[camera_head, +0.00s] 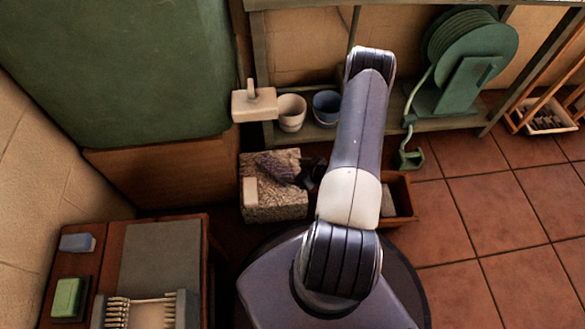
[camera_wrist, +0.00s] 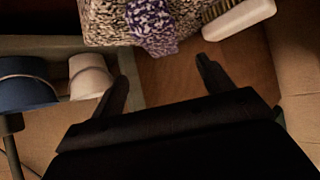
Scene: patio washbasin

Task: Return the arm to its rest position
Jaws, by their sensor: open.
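My arm (camera_head: 352,150) reaches out from my base toward the shelf, its links bent over the floor. My gripper shows in the wrist view (camera_wrist: 162,68) with its two dark fingers spread apart and nothing between them. In the head view the gripper is mostly hidden behind the arm.
A wooden box (camera_head: 402,200) sits right of the arm. A green hose reel (camera_head: 468,60) stands at the back right. Tiled floor (camera_head: 500,235) at right is clear.

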